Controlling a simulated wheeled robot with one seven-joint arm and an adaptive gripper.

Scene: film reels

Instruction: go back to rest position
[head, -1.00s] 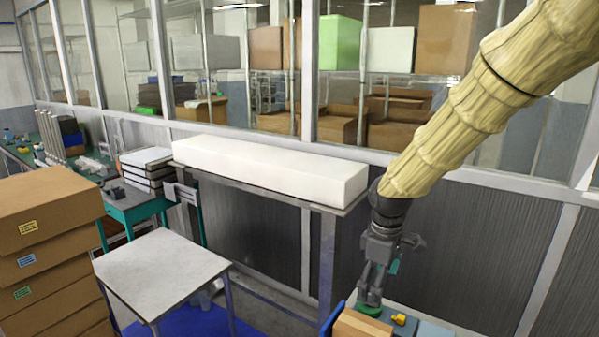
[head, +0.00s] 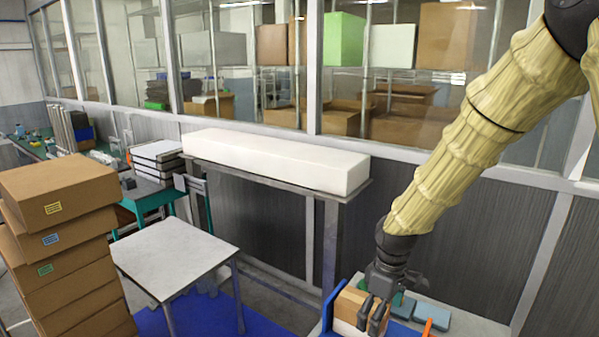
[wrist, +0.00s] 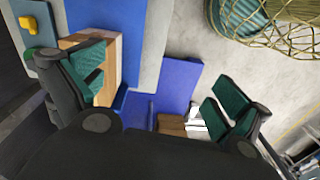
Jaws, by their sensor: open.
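My gripper (head: 374,312) is at the lower right of the head view, at the end of my arm, over a work surface with a wooden block and blue parts. In the wrist view its two fingers with green pads (wrist: 155,95) are spread wide apart, with nothing between the pads. The wooden block (head: 349,303) stands close behind the gripper, and it also shows beside the left finger in the wrist view (wrist: 108,80). I cannot tell whether the gripper touches it.
A stack of cardboard boxes (head: 65,240) stands at the left. A small white table (head: 175,257) is in the middle. A long white block (head: 275,160) lies on a shelf by the glass wall. In the wrist view, a wire basket (wrist: 262,20) and a yellow piece (wrist: 28,23) show.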

